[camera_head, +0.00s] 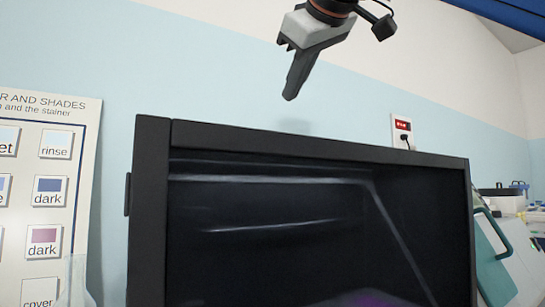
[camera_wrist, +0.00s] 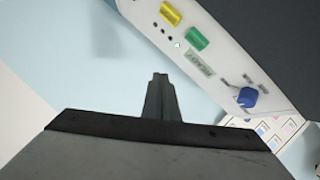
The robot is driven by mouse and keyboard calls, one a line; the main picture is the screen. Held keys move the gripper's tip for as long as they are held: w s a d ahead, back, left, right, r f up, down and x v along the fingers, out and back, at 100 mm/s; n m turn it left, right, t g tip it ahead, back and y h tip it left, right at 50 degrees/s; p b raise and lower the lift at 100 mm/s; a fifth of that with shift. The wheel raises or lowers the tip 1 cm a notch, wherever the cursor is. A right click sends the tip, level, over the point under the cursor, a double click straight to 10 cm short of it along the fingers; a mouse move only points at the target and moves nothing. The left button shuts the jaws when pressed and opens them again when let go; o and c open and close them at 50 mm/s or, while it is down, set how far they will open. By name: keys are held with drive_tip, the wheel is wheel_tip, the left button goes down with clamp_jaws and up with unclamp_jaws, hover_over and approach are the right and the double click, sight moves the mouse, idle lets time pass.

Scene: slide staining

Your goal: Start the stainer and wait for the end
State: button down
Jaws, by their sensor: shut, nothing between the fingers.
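The stainer's pale control panel (camera_wrist: 222,77) shows in the wrist view. It has a yellow button (camera_wrist: 170,14), a green button (camera_wrist: 196,39), a small display reading READY (camera_wrist: 199,64) and a blue knob (camera_wrist: 247,97). My gripper (camera_wrist: 158,78) is shut and empty, and appears apart from the buttons, to their lower left in that view. In the head view my gripper (camera_head: 290,97) points down above a large black-framed box (camera_head: 300,140) with a dark, glass-like front. This box may be part of the stainer. No buttons show in the head view.
A poster (camera_head: 75,112) with colour shades hangs on the wall at the left. A red-lit wall unit (camera_head: 402,125) with a plug is behind the box. A teal-edged device (camera_head: 488,255) stands at the right. The space around my gripper is clear.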

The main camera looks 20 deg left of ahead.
drive_tip(key=shift+f, duration=0.1)
idle(0.3)
drive_tip(key=shift+w+a+f, duration=0.35)
drive_tip(key=shift+a+f, duration=0.05)
drive_tip(key=shift+f, duration=0.95)
drive_tip(key=shift+w+a+f, duration=0.35)
drive_tip(key=shift+a+f, duration=0.1)
drive_tip(key=shift+f, duration=0.85)
drive_tip(key=shift+w+a+f, duration=0.35)
drive_tip(key=shift+a+f, duration=0.05)
drive_tip(key=shift+f, duration=0.95)
drive_tip(key=shift+f, duration=0.1)
drive_tip(key=shift+w+a+f, duration=0.1)
drive_tip(key=shift+f, duration=0.2)
